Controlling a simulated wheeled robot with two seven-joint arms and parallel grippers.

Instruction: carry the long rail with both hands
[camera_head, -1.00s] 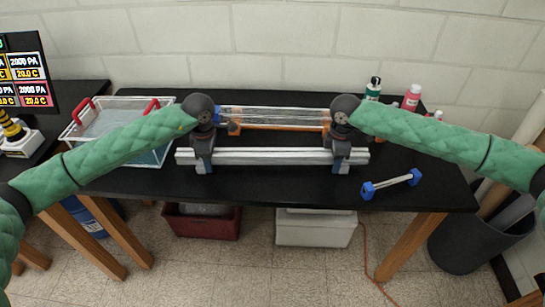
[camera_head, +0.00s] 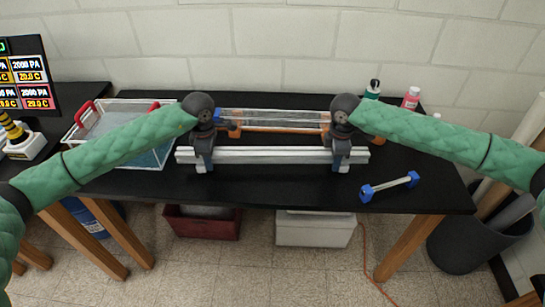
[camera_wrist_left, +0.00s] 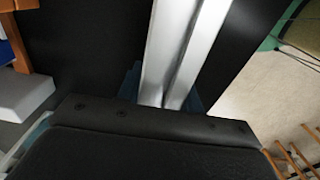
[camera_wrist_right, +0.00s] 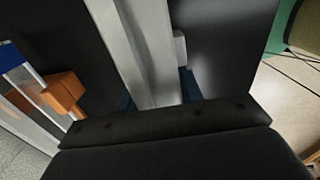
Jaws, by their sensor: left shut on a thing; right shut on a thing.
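The long rail (camera_head: 268,155) is a silver grooved extrusion lying level, left to right, over the black table. My left gripper (camera_head: 202,165) is shut on it near its left end. My right gripper (camera_head: 342,163) is shut on it near its right end. In the left wrist view the rail (camera_wrist_left: 182,45) runs into the blue fingers; in the right wrist view the rail (camera_wrist_right: 142,45) does the same, with a small grey piece (camera_wrist_right: 180,48) at its side. The grippers hide the gripped parts. I cannot tell whether the rail clears the table.
Behind the rail lies a clear tube assembly with orange supports (camera_head: 270,128). A clear bin with red handles (camera_head: 155,154) is at the left. A blue-ended bar (camera_head: 390,186) lies at front right. Bottles (camera_head: 411,98) stand back right. The front middle of the table (camera_head: 270,187) is clear.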

